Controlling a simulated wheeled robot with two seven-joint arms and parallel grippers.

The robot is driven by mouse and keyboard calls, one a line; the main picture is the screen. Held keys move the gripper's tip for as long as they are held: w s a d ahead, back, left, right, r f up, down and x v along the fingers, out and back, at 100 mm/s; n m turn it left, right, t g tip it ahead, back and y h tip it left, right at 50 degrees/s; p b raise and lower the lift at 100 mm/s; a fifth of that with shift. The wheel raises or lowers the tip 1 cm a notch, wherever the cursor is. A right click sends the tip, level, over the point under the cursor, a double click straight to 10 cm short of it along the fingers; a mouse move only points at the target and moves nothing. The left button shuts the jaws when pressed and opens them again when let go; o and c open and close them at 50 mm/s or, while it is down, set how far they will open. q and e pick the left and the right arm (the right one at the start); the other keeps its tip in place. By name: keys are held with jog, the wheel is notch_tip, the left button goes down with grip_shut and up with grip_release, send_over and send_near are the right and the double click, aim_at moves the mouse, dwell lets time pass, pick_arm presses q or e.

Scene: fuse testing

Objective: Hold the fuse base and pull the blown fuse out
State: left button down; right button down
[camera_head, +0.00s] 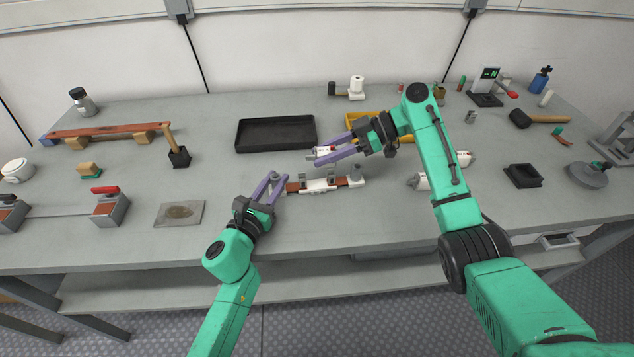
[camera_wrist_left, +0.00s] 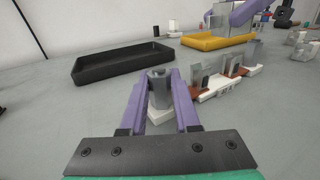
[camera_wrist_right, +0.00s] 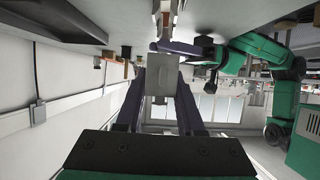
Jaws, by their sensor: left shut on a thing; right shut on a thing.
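The fuse base (camera_head: 320,185) is a long white and brown block with grey upright clips, lying in the middle of the table. It also shows in the left wrist view (camera_wrist_left: 225,85), with no fuse seen between its clips. My left gripper (camera_head: 276,178) is shut on the grey post at the base's left end. My right gripper (camera_head: 320,157) is shut on the blown fuse (camera_head: 325,151), a white body with grey metal ends, held above and behind the base. In the right wrist view a grey part of the fuse (camera_wrist_right: 158,82) sits between the fingers.
A black tray (camera_head: 240,150) lies behind and left of the base. A yellow tray (camera_head: 352,116) lies behind my right gripper. White parts (camera_head: 421,182) lie to the right, with a small black tray (camera_head: 523,176) beyond. A grey plate (camera_head: 160,215) lies left; bare table lies in front.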

aim_at(330, 148)
jog(key=shift+w+r+v, duration=0.1)
jog(key=shift+w+v, duration=0.05)
jog(key=shift+v, duration=1.3)
jog(key=shift+w+r+v, duration=0.1)
jog(key=shift+w+v, duration=0.05)
jog(key=shift+v, duration=1.35)
jog(key=shift+a, duration=0.1)
pick_arm(q)
jog(key=c, duration=0.6)
grip_release()
jog(key=shift+o, duration=0.2)
jog(key=shift+s, duration=0.1)
jog(key=shift+s+a+f, duration=0.1)
jog(key=shift+s+a, duration=0.05)
jog(key=shift+s, duration=0.05)
pick_arm(e)
jog(key=shift+f, duration=0.1)
pick_arm(q)
jog(key=b+v, duration=0.1)
jog(key=v, duration=0.6)
jog(key=shift+s+a, duration=0.3)
jog(key=shift+s, duration=0.25)
pick_arm(e)
jog(key=shift+f, duration=0.7)
pick_arm(q)
jog(key=shift+s, duration=0.1)
